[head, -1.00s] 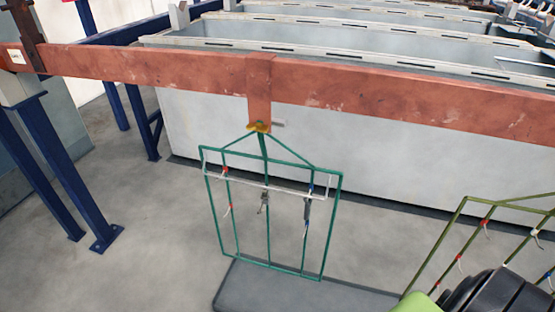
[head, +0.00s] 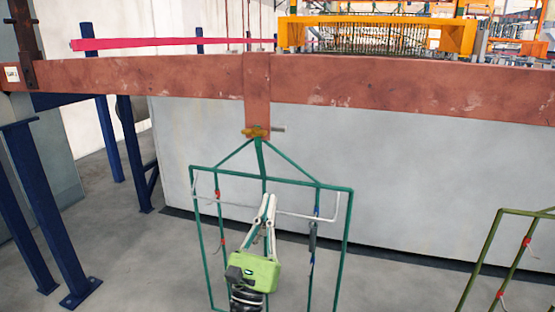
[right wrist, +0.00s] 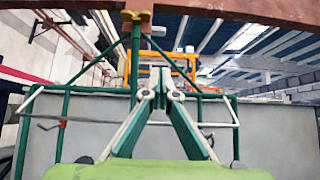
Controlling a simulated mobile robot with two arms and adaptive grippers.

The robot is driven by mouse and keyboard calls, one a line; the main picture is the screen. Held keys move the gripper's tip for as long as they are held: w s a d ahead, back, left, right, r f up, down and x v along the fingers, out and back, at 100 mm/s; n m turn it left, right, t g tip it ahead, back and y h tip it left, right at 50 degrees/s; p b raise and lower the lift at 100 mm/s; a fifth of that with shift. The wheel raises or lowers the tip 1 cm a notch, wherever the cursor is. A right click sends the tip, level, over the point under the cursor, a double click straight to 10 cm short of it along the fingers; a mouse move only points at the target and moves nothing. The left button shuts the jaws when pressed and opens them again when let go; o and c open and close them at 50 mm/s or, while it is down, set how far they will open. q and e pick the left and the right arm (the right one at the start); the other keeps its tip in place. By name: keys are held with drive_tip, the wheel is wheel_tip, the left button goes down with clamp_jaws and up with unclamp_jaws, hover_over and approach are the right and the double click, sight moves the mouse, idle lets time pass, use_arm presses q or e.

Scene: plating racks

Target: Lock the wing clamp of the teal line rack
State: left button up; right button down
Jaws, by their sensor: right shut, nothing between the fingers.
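The teal line rack (head: 350,230) hangs from a tab on the red-brown beam (head: 400,93). Its yellow wing clamp (head: 254,132) sits at the top of the rack's stem, against the tab, with a short grey pin sticking out to the right. The clamp also shows at the top of the right wrist view (right wrist: 137,17). My right gripper (head: 267,203) is shut and empty, pointing up in front of the rack, below the clamp and apart from it. It hides part of the rack's middle. My left gripper is not in view.
An olive rack (head: 487,250) stands at the right. A pale tank wall (head: 420,175) is behind the racks. Blue posts (head: 60,230) stand at the left. Small coloured hooks hang on the teal rack's frame. Open floor shows at lower left.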

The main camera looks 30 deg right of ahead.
approach(281, 131)
drive_tip(key=w+d, duration=0.3)
drive_tip(key=d, duration=0.1)
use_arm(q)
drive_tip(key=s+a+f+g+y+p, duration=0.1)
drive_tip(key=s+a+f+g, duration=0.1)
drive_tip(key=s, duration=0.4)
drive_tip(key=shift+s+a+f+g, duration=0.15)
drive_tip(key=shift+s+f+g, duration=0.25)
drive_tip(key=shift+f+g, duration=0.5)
use_arm(e)
drive_tip(key=shift+w+r, duration=0.15)
drive_tip(key=shift+r, duration=0.75)
drive_tip(key=shift+w+r, duration=0.15)
drive_tip(key=shift+r, duration=0.75)
use_arm(q)
drive_tip(key=shift+p, duration=0.3)
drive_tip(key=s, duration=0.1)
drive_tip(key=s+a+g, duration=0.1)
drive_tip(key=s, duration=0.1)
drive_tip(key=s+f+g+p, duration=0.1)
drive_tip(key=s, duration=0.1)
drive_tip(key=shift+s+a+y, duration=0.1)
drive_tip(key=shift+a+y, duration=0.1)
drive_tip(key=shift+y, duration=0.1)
use_arm(e)
drive_tip(key=shift+s+r+n+t+y, duration=0.1)
drive_tip(key=shift+r+n+t+y, duration=0.1)
drive_tip(key=shift+n+t+y, duration=0.75)
